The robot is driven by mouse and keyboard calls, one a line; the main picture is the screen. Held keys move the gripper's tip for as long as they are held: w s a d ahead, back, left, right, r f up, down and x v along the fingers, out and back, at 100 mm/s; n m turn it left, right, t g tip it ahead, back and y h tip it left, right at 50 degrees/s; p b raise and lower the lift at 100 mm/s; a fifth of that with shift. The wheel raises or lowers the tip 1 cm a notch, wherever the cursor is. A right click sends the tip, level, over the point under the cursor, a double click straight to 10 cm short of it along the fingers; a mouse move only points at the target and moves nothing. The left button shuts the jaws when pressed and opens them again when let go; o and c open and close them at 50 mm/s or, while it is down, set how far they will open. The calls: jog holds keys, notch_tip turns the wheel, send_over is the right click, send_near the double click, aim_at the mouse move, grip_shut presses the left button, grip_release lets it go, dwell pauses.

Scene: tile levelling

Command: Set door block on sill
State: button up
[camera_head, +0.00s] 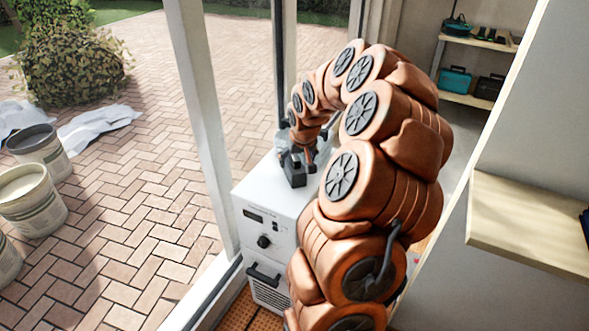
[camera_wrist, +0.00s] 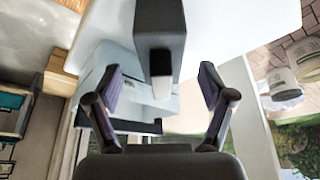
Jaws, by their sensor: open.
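A dark grey block (camera_head: 294,170), which looks like the door block, stands upright on top of a white cabinet (camera_head: 265,200). In the wrist view the block (camera_wrist: 160,35) reaches down from the top edge, between and beyond my fingertips. My gripper (camera_wrist: 160,73) is open, with a gap showing between each finger and the block. In the head view my gripper (camera_head: 303,152) is small and partly hidden by my arm, close to the block. A pale door frame bottom (camera_head: 205,295), possibly the sill, runs along the cabinet's left side.
A white door post (camera_head: 200,120) stands left of the cabinet. Several buckets (camera_head: 38,150) and white sheets (camera_head: 98,128) lie on the brick paving outside. A wooden shelf (camera_head: 530,225) juts out at right, and tool shelves (camera_head: 475,100) stand behind.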

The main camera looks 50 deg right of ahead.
jog(key=shift+w+p+x, duration=0.25)
jog(key=shift+p+x, duration=0.1)
jog(key=shift+x, duration=1.85)
jog(key=shift+r, duration=0.15)
grip_shut()
